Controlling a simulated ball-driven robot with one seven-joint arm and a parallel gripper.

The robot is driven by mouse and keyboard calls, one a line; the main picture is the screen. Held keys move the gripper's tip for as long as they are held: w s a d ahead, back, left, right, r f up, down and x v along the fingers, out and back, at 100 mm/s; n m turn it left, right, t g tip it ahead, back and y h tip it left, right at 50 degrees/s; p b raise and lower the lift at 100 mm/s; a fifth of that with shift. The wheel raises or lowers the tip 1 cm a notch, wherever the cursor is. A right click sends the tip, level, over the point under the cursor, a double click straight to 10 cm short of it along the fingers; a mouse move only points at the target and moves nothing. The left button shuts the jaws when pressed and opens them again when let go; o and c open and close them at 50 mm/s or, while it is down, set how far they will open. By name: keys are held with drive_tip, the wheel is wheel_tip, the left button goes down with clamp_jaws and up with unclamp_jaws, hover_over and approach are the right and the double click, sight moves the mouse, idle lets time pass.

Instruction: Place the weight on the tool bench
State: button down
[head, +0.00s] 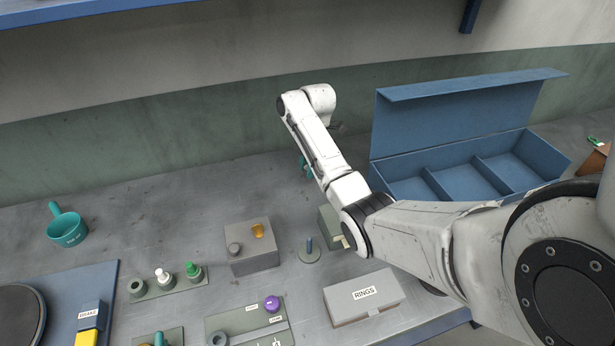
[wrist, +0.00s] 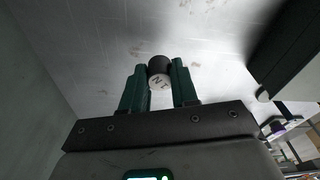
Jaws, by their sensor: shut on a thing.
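My gripper (wrist: 160,88) is shut on the weight (wrist: 159,72), a small dark cylinder with a pale, lettered end, in the wrist view. The weight sits between the two green fingertips, with the grey surface of the tool bench (wrist: 110,40) beyond it. I cannot tell how far the weight is from that surface. In the head view, part of my gripper (head: 304,166) shows as a bit of teal behind my arm, over the back of the tool bench (head: 190,205). The weight is hidden there.
A blue open-lidded box with compartments (head: 455,170) stands at the back right. A grey block with two knobs (head: 255,262), a peg on a round base (head: 310,254) and a RINGS box (head: 362,297) stand nearer. A teal scoop (head: 67,230) lies left. The back-left bench is clear.

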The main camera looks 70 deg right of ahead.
drive_tip(key=shift+f, duration=1.75)
drive_tip(key=c, duration=0.9)
unclamp_jaws()
drive_tip(key=shift+f, duration=0.1)
drive_tip(key=shift+o, duration=0.2)
wheel_tip(320, 180, up, 12)
drive_tip(key=d+p, duration=0.1)
drive_tip(key=p, duration=0.2)
drive_tip(key=shift+s+p, duration=0.3)
drive_tip(key=shift+s, duration=0.15)
drive_tip(key=shift+d, duration=0.1)
